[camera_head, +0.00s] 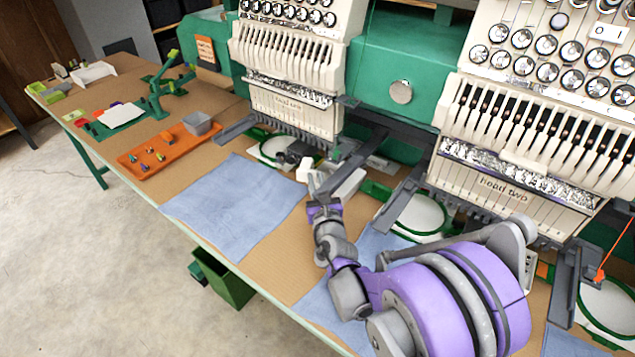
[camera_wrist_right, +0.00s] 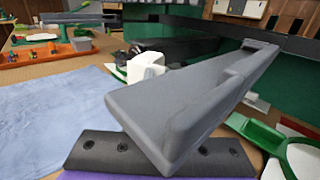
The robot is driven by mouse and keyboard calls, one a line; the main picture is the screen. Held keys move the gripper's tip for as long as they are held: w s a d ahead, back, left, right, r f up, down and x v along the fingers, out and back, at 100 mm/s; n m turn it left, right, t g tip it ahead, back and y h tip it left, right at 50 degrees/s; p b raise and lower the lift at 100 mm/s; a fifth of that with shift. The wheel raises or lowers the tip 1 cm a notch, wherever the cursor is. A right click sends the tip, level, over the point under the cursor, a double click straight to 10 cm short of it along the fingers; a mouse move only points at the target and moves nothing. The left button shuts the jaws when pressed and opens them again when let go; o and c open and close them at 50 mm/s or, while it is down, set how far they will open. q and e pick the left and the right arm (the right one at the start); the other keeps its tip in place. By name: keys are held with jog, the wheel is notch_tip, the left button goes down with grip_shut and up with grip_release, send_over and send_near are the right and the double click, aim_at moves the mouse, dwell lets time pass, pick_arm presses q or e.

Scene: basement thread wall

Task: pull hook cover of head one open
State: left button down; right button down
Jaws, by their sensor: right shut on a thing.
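Head one (camera_head: 292,108) is the cream embroidery head left of centre. Under it, at the front of a dark grey arm, is a small white block that I take to be its hook cover (camera_head: 304,168); it also shows in the right wrist view (camera_wrist_right: 146,68). My right gripper (camera_head: 317,182) is at this block and shut on it. The fingertips are largely hidden in both views, so the exact contact is unclear. My left gripper is not in view.
Head two (camera_head: 510,188) stands to the right, with a white hoop (camera_head: 418,213) at its left. A blue cloth (camera_head: 235,207) lies flat left of my right arm. An orange tray (camera_head: 165,150) with small items is farther left. A green bin (camera_head: 225,280) is below the table edge.

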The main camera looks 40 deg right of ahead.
jog(key=shift+w+r, duration=0.15)
jog(key=shift+w, duration=0.2)
jog(key=c, duration=1)
grip_release()
jog(key=shift+a, duration=0.1)
jog(key=shift+d, duration=0.2)
jog(key=shift+a, duration=0.1)
jog(key=v, duration=1.1)
jog(key=shift+s, duration=0.25)
